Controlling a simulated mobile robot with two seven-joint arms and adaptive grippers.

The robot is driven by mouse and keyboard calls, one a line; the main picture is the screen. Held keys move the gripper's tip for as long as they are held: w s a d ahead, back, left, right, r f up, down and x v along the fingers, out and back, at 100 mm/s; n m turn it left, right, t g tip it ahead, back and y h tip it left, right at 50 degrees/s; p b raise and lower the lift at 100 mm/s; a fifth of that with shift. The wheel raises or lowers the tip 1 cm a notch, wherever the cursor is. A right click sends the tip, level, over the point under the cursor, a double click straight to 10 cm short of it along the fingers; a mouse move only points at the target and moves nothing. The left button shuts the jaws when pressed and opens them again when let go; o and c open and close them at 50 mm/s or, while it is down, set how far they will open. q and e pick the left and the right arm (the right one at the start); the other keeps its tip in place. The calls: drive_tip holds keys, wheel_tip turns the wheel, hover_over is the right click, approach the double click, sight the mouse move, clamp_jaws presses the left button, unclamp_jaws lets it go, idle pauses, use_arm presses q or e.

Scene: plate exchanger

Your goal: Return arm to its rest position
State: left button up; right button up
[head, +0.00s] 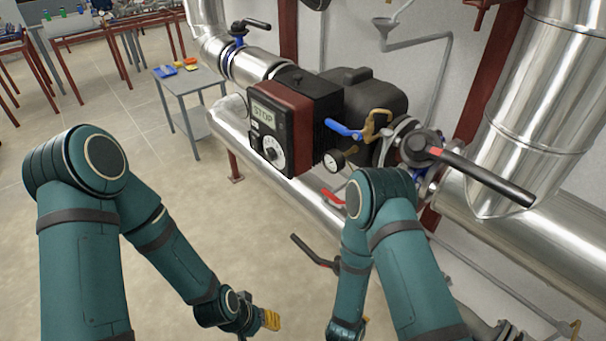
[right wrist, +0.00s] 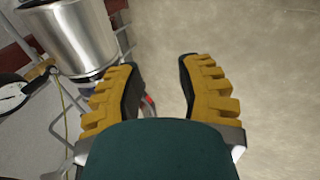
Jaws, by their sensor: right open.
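Both of my teal arms hang down in the head view. My left gripper (head: 270,319) shows yellow fingers low in the middle, above the floor and clear of the pipes. I cannot tell whether its fingers are apart. My right arm reaches down in front of the pump unit, and its gripper is mostly cut off by the bottom edge of the head view. In the right wrist view my right gripper (right wrist: 160,70) is open, its two yellow ribbed fingers wide apart with nothing between them. Bare floor lies beyond the fingers.
A control unit (head: 268,127) reading STOP stands among large metal pipes (head: 550,85). A blue-handled valve (head: 345,129), a gauge (head: 333,160) and a black lever (head: 485,178) are near my right arm. A small grey table (head: 188,82) stands behind. The floor (head: 255,235) at centre left is clear.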

drive_tip(key=s+a+r+m+g+y, duration=0.2)
drive_tip(key=s+a+r+m+y, duration=0.1)
drive_tip(key=r+m+y, duration=0.4)
drive_tip(key=shift+s+a+r+m, duration=0.2)
drive_tip(key=shift+a+r+m, duration=0.45)
drive_tip(key=shift+r+m, duration=1.35)
drive_tip(key=shift+r, duration=0.1)
